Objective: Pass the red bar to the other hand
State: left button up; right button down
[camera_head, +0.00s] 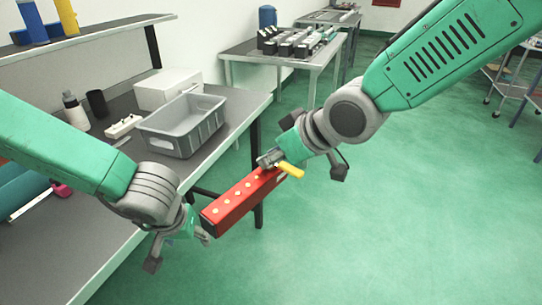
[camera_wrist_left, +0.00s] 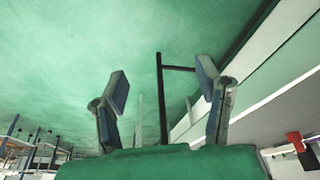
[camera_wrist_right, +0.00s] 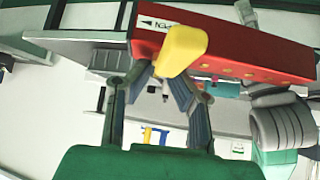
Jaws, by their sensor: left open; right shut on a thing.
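The red bar (camera_head: 238,202) has a row of pale round dots on top and hangs in the air beyond the bench edge. My right gripper (camera_head: 270,160) is shut on its far right end, beside a yellow piece (camera_head: 290,169). In the right wrist view the bar (camera_wrist_right: 255,62) spans the top, with a white label, and the yellow piece (camera_wrist_right: 181,50) partly hides the fingertips (camera_wrist_right: 160,75). My left gripper (camera_head: 203,236) is close to the bar's near left end; contact is unclear. In the left wrist view its fingers (camera_wrist_left: 164,90) are apart with nothing between them.
A grey bin (camera_head: 183,126) and a white box (camera_head: 168,88) stand on the bench (camera_head: 95,255) at left, with bottles and a white block. A shelf (camera_head: 85,33) is above. A table with dark parts (camera_head: 290,50) is behind.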

pick_arm(q)
jog(key=s+a+f+g, duration=0.1)
jog(key=s+a+f, duration=0.2)
jog(key=s+f, duration=0.2)
jog(key=s+a+f+g, duration=0.1)
jog(key=s+a+f, duration=0.3)
jog(key=s, duration=0.7)
jog(key=s+a+f+g, duration=0.1)
jog(key=s+a+f, duration=0.2)
jog(key=s+f, duration=0.3)
jog(key=s, duration=0.2)
jog(key=shift+s+a+m, duration=0.2)
jog(key=shift+s+m, duration=0.1)
jog(key=shift+s, duration=0.1)
